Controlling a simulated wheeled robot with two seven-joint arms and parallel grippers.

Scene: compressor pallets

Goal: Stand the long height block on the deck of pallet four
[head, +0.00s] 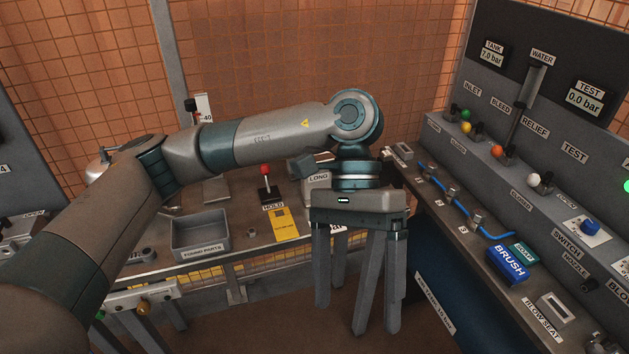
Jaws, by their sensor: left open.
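A grey block-like thing labelled LONG (314,187) stands on the bench at the centre, partly hidden behind my left wrist. I cannot tell whether it is the long height block itself or a holder for it. My left gripper (356,318) is open, points downward in front of the bench and shows nothing between its fingers. It is nearer to me and lower in the picture than the LONG label. I cannot make out pallet four or its deck in this view. My right gripper is not in view.
A grey found-parts tray (201,252), a red-knobbed hold lever (266,188) and a yellow card (285,224) are on the bench. A valve panel (540,165) stands at the right, with a blue brush box (508,264) on its ledge. Floor shows below the gripper.

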